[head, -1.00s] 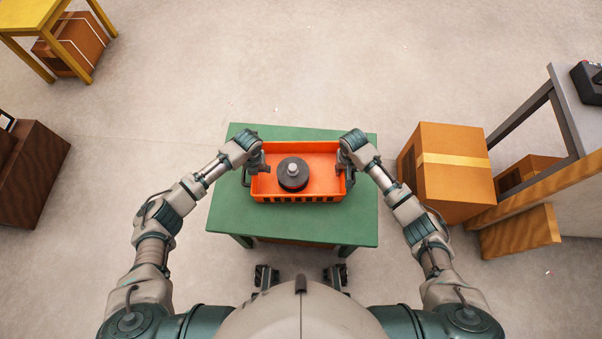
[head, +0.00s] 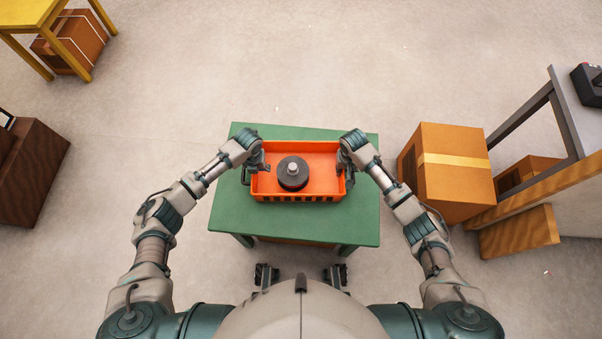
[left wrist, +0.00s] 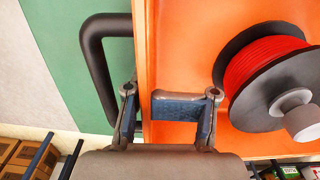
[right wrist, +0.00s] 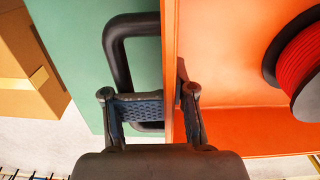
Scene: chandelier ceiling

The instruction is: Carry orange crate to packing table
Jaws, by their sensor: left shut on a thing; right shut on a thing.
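The orange crate (head: 325,160) is over the green table (head: 222,212), level and centred in front of me. A spool (head: 293,174) with dark flanges stands in it; its red winding shows in the left wrist view (left wrist: 262,58). My left gripper (head: 257,166) is shut on the crate's left wall, one finger outside near the black handle (left wrist: 95,60) and one inside. My right gripper (head: 345,166) is shut on the right wall the same way, beside the other black handle (right wrist: 118,50). I cannot tell whether the crate's underside touches the table.
A taped cardboard box (head: 455,190) stands close to the right, with a grey-topped table (head: 575,110) beyond it. A yellow table (head: 30,18) with a box under it is at the far left. A brown wooden piece (head: 35,170) is at left. The floor behind the green table is clear.

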